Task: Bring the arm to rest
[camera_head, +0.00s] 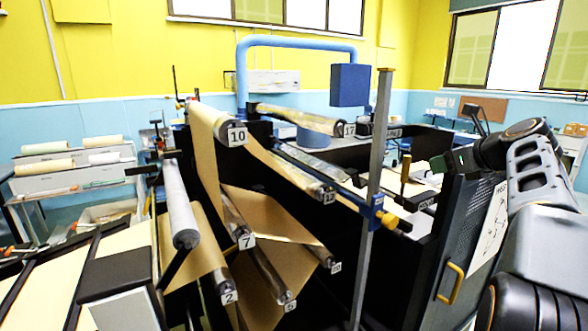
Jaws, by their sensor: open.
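My arm rises on the right side of the head view and bends at a dark joint near the top. Its end points left, and my gripper (443,163) is small and dark there, in front of the machine's right part. The gripper is open, and nothing shows between its jaws. Its fingers are hard to make out against the dark background. A large machine with brown kraft paper (203,150) threaded over numbered rollers fills the middle of the view.
A grey upright post (374,200) with a blue clamp stands left of my gripper. A dark cabinet (455,250) with a yellow handle (450,284) lies below it. A shelf with paper rolls (45,167) stands at the far left. Open air shows above my arm.

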